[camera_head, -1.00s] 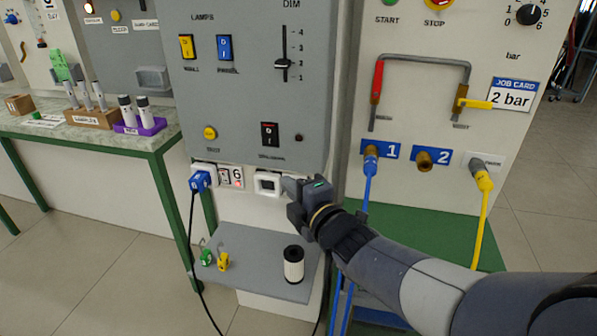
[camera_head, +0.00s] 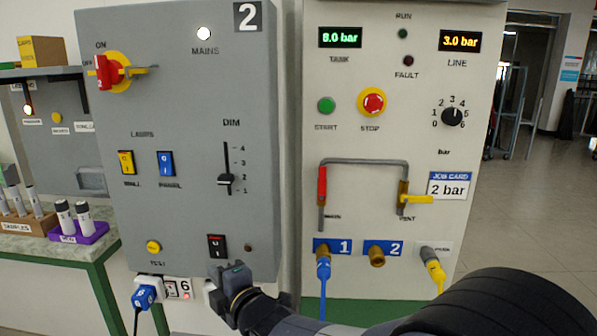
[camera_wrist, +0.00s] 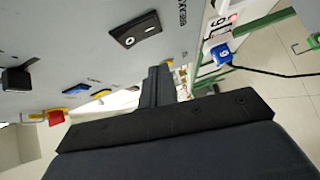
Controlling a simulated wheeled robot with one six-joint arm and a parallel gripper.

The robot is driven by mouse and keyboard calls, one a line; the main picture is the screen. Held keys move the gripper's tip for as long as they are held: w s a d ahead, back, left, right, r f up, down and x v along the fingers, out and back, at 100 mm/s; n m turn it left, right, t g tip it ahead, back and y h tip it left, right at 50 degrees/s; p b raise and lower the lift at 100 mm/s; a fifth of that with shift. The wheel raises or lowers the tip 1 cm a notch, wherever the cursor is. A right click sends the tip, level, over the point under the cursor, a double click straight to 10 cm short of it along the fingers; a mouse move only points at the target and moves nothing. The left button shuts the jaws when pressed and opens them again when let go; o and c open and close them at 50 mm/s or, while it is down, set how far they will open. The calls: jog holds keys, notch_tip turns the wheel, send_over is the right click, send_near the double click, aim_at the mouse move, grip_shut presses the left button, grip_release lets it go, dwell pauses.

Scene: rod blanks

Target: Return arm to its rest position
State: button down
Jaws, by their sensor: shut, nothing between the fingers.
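My gripper (camera_head: 222,272) is at the lower edge of the grey panel marked 2 (camera_head: 190,105), just below the black rocker switch (camera_head: 217,246). It is shut and empty. In the wrist view its closed fingers (camera_wrist: 158,84) stand in front of the panel, and the black rocker switch shows above them (camera_wrist: 136,38). My forearm runs to the lower right of the head view. The gripper partly hides the white socket beneath the panel. I cannot tell whether the fingers touch anything.
A blue plug (camera_head: 146,294) with a black cable sits at the panel's lower left. The red main handle (camera_head: 106,72) and dimmer slider (camera_head: 225,180) are above. The pressure panel (camera_head: 400,150) with hoses stands right. A green-framed bench (camera_head: 85,250) is left. Open floor (camera_head: 500,215) lies far right.

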jog(key=shift+v, duration=1.65)
jog(key=shift+a+f, duration=0.1)
